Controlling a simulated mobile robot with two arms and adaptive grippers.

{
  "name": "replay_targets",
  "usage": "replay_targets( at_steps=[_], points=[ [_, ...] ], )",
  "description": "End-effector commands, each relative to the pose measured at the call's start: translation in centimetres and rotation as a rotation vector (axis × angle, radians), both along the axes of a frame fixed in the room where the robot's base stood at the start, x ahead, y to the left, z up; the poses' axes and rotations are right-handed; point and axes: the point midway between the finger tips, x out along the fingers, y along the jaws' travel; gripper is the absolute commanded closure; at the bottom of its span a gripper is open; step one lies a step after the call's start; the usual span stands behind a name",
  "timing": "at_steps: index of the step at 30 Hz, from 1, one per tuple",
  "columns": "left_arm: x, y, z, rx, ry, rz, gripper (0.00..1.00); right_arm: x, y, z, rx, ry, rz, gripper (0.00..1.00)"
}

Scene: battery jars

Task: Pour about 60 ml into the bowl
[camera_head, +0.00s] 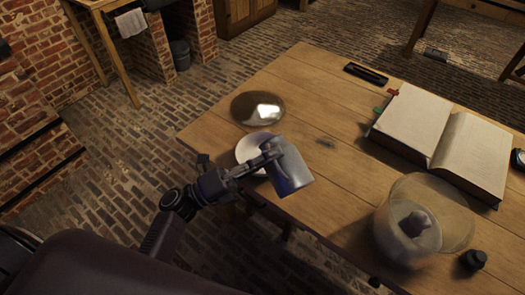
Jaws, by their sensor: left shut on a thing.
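A white bowl (247,147) stands on the wooden table near its left edge, partly hidden by my left gripper. My left gripper (272,156) is shut on a grey-blue vessel (292,172), which is tilted. The vessel is at the bowl's right and front side in the picture. Its contents cannot be seen, and no stream of liquid shows. My right gripper is not in view.
A shiny round dish (258,108) lies behind the bowl. An open book (470,145) lies at the right. A clear glass jar (455,215) stands in front of it, beside a small black object (472,260). A dark tray (366,74) lies at the back.

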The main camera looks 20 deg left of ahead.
Motion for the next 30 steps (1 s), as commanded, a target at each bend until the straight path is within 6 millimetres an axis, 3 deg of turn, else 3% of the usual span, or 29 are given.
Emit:
replay_targets(
  at_steps=[30],
  points=[
    [2.7, 2.4, 1.7, -0.233, 0.045, -0.031, 1.0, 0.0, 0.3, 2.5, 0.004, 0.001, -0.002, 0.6]
  ],
)
